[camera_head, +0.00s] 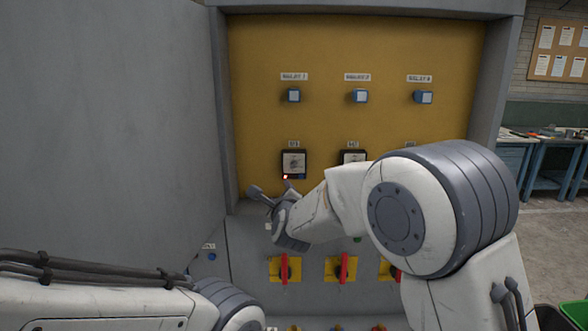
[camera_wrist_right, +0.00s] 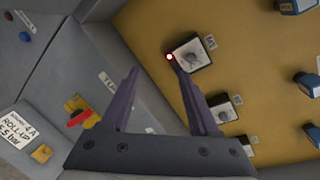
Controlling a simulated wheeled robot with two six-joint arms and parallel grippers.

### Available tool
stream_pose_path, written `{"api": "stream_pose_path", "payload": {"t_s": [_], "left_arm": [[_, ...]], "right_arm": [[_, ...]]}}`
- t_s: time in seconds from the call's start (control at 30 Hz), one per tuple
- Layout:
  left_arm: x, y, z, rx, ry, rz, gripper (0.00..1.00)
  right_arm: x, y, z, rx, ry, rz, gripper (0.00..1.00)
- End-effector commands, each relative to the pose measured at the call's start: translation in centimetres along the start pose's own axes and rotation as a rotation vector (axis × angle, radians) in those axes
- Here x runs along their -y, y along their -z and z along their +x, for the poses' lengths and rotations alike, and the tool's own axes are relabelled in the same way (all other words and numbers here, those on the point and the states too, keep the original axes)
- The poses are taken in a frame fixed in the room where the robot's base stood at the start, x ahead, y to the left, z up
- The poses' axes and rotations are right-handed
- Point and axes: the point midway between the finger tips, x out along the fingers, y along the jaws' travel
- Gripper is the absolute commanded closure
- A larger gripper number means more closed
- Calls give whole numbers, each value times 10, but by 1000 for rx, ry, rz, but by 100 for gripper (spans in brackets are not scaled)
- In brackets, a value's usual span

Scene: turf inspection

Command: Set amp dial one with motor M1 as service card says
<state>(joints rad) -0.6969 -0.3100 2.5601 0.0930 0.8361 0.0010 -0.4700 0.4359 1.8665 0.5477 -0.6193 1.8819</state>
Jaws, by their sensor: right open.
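The M1 dial (camera_head: 294,163) is a black-framed square with a pale face on the yellow panel, under an M1 label. It also shows in the right wrist view (camera_wrist_right: 192,53). My right gripper (camera_head: 270,188) is open just below and left of it; in the wrist view its fingers (camera_wrist_right: 152,64) are spread and empty. One fingertip overlaps the dial's lower corner beside a glowing red spot; I cannot tell if it touches. The dial's setting is too small to read. My left gripper is out of view.
The M2 dial (camera_head: 354,157) sits to the right, partly behind my right arm. Blue relays (camera_head: 293,95) line the yellow panel (camera_head: 255,60) above. Red-handled switches (camera_head: 284,268) stand below on the sloped grey console. A grey cabinet wall (camera_head: 100,120) closes off the left.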

Motion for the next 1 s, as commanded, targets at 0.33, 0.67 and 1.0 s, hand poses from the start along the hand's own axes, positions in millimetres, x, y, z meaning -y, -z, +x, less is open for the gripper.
{"api": "stream_pose_path", "payload": {"t_s": [0.33,0.67,1.0], "left_arm": [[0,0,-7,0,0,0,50],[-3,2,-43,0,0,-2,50],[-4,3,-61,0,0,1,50]], "right_arm": [[48,13,36,34,239,349,38],[63,11,90,34,236,346,38],[68,13,125,36,235,345,38]]}}
